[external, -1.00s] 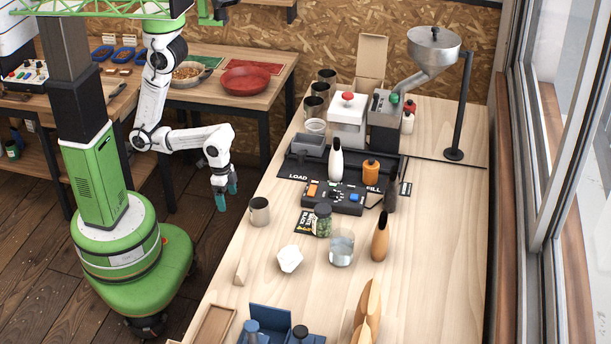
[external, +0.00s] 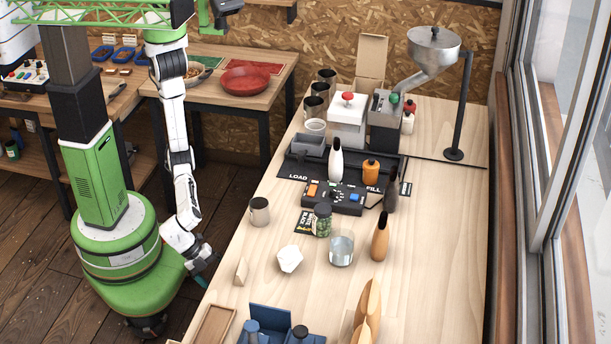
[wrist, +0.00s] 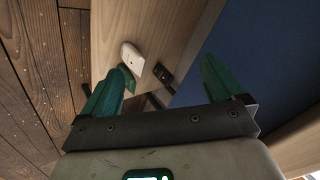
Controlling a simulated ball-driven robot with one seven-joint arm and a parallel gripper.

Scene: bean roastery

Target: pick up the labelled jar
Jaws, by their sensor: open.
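A small jar with a dark lid and green contents (external: 322,219) stands upright on the long wooden table, beside a black printed card (external: 304,223). I cannot read a label on it at this size. My gripper (external: 204,268) is low at the table's left edge, left of and nearer the camera than the jar, well apart from it. In the wrist view my gripper (wrist: 160,85) has its two green fingers spread with nothing held between them. I cannot make out the jar in the wrist view.
A metal cup (external: 260,211), white faceted block (external: 289,258), clear glass (external: 341,248) and brown bottle (external: 380,236) stand around the jar. A black control box (external: 333,198) is behind it. A blue box (external: 270,319) is at the near end.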

